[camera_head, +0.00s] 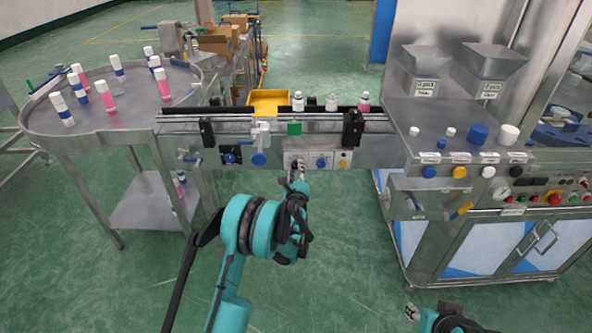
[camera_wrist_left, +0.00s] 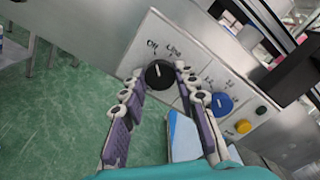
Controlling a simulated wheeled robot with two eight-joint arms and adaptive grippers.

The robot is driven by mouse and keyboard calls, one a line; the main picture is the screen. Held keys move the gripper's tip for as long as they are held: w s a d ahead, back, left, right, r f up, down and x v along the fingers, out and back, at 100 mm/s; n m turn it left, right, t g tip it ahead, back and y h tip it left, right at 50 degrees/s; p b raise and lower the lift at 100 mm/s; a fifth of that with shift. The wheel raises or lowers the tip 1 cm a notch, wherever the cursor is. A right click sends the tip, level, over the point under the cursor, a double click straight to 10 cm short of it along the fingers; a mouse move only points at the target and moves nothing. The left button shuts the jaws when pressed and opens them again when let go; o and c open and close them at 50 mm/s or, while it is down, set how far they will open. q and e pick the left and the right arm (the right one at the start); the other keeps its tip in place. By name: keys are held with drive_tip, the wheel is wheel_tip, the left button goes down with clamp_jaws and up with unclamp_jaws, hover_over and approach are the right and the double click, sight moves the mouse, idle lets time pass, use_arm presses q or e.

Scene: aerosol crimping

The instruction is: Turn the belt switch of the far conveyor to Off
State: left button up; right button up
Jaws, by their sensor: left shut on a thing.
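In the left wrist view a round black knob (camera_wrist_left: 158,76) with a short white mark sits on a pale panel (camera_wrist_left: 185,48) on the conveyor's front. My left gripper (camera_wrist_left: 160,70) is shut on the knob, one finger on each side. In the head view my left gripper (camera_head: 298,172) hides most of this knob. My right gripper (camera_head: 412,312) shows only partly at the bottom, away from the conveyor.
A blue knob (camera_head: 321,162) and a yellow button (camera_head: 342,164) sit right of the gripped knob. Bottles (camera_head: 331,102) stand along the conveyor (camera_head: 378,152). A round table (camera_head: 130,125) is at left, a hopper machine (camera_head: 445,185) at right. The green floor in front is open.

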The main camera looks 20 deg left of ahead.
use_arm(q)
drive_tip(key=shift+n, duration=0.4)
drive_tip(key=o, duration=1.2)
drive_tip(key=shift+c, duration=0.2)
drive_tip(key=v, duration=0.7)
drive_tip(key=shift+s, duration=0.25)
drive_tip(key=shift+s+d+f, duration=0.1)
